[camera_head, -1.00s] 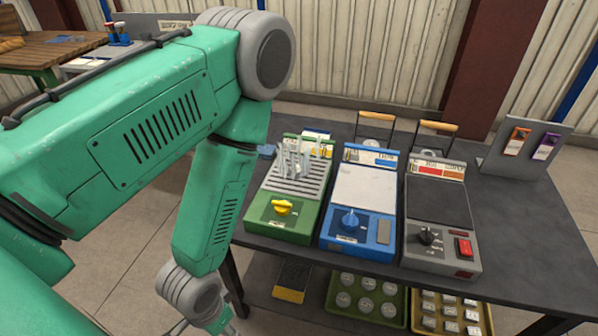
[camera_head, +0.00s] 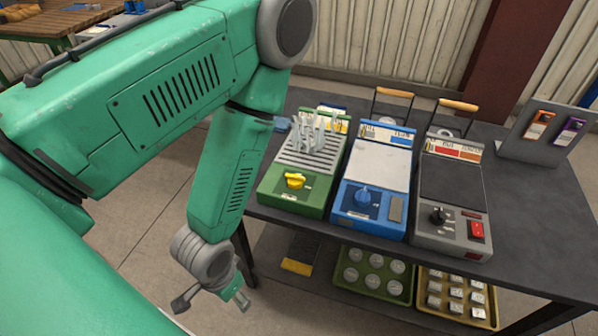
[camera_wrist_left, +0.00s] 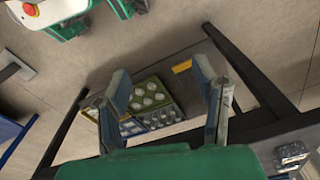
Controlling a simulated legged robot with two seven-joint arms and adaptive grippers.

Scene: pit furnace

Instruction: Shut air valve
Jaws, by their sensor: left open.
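No part carries a readable air valve label. Three box-shaped units stand on the dark table. The green unit (camera_head: 291,201) has a yellow knob (camera_head: 295,181), the blue unit (camera_head: 372,229) a blue knob (camera_head: 364,197), and the grey unit (camera_head: 455,244) a black knob (camera_head: 437,216) and red switch (camera_head: 477,231). My left gripper (camera_head: 213,299) is open and empty, left of the table's front edge and below its top. Its spread fingers also show in the left wrist view (camera_wrist_left: 162,75), with nothing gripped. My right gripper is not in view.
The dark table (camera_head: 540,225) has bare top right of the grey unit. A lower shelf holds a green tray (camera_head: 350,294) of round pieces and a yellow tray (camera_head: 478,322) of square pieces. A panel (camera_head: 515,150) with orange and purple tags stands at the back right.

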